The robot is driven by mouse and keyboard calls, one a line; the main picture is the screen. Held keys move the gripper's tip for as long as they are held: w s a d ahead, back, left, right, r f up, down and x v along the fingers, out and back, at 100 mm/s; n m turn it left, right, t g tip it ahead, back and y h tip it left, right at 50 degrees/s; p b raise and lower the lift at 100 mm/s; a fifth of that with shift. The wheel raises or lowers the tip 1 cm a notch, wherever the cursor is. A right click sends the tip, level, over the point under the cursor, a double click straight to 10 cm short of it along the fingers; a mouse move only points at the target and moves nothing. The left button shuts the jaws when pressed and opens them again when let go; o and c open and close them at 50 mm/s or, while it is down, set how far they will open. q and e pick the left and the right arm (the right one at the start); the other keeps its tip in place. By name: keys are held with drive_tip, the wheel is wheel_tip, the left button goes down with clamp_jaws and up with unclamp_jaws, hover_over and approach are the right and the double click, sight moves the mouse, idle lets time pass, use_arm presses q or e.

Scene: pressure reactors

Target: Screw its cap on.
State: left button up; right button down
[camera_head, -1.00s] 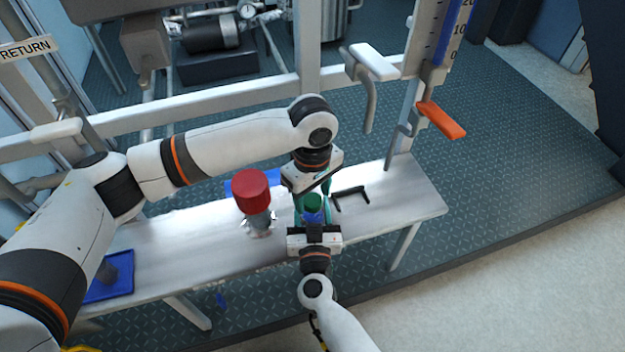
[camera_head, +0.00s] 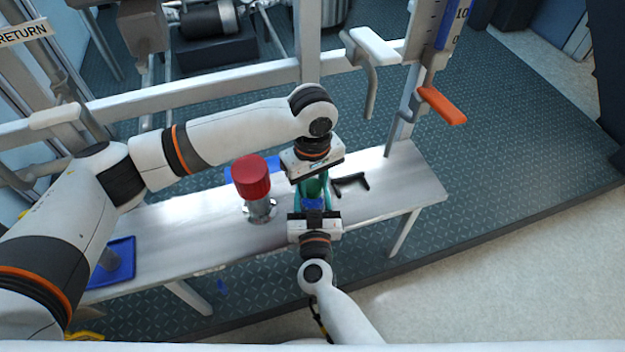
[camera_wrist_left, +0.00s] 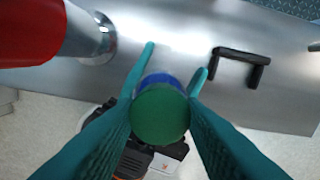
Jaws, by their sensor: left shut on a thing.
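A round green cap (camera_wrist_left: 160,114) sits between the two teal fingers of my left gripper (camera_wrist_left: 170,95) in the left wrist view. In the head view my left gripper (camera_head: 313,186) points down from above and is shut on the cap. A blue container (camera_head: 313,204) is directly below the cap; its blue edge (camera_wrist_left: 158,79) also shows in the left wrist view. My right gripper (camera_head: 314,212) comes from the near side and has its fingers around the container. Whether the cap's thread is engaged is hidden.
A red-topped metal fitting (camera_head: 251,178) stands on the bench (camera_head: 190,235) left of the grippers. A black handle-shaped piece (camera_head: 350,183) lies just right. A blue tray (camera_head: 120,268) is at the bench's left end. An orange lever (camera_head: 442,106) sticks out behind.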

use_arm(q)
drive_tip(key=m, duration=1.4)
drive_tip(key=shift+m, duration=0.3)
drive_tip(key=m, duration=1.8)
drive_tip(key=shift+m, duration=0.3)
drive_tip(key=m, duration=0.5)
drive_tip(key=shift+f, duration=0.1)
drive_tip(key=o, duration=1.2)
drive_tip(key=shift+c, duration=0.2)
